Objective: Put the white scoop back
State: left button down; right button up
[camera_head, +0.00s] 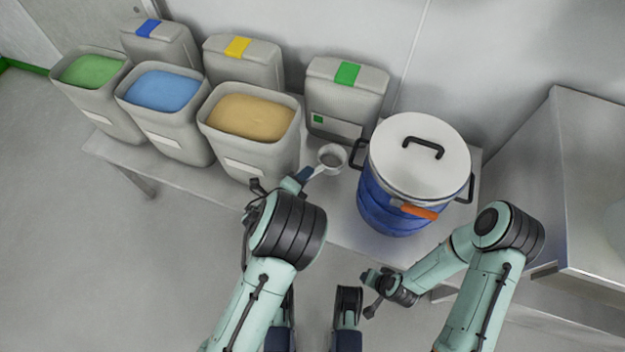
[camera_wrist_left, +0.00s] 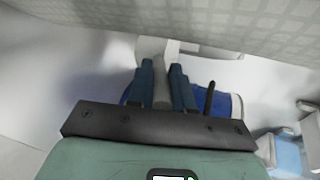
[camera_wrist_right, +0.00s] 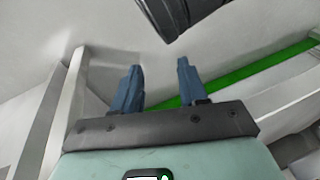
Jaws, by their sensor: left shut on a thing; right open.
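The white scoop (camera_head: 332,157) shows its round cup over the table, between the tan-powder bin and the blue drum. My left gripper (camera_head: 303,176) is shut on its handle, in front of the green-topped container. In the left wrist view, the pale handle (camera_wrist_left: 161,88) lies between the two blue fingers, with part of the cup beyond the tips. Whether the cup touches the table is not clear. My right gripper (camera_head: 371,283) is low, in front of the table; in the right wrist view its fingers (camera_wrist_right: 157,82) are apart and empty.
Open bins of green (camera_head: 88,71), blue (camera_head: 163,90) and tan powder (camera_head: 252,115) stand at left. Behind are containers with blue, yellow and green (camera_head: 347,75) tops. A lidded blue drum (camera_head: 385,205) with an orange piece (camera_head: 418,211) stands right. A metal cabinet (camera_head: 530,170) is at far right.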

pick_arm(q)
jog(key=shift+f+b, duration=0.85)
jog(key=shift+f, duration=1.85)
pick_arm(e)
jog(key=shift+g, duration=0.5)
jog(key=shift+s+d+f, duration=0.25)
jog(key=shift+s+f, duration=0.35)
jog(key=shift+f, duration=0.3)
jog(key=shift+s+d+f, duration=0.2)
jog(key=shift+s+f, duration=0.4)
jog(key=shift+f, duration=0.25)
pick_arm(q)
jog(key=shift+f, duration=0.15)
pick_arm(e)
jog(key=shift+f, duration=0.1)
pick_arm(q)
jog(key=c, duration=1)
grip_release()
pick_arm(e)
jog(key=shift+s, duration=0.15)
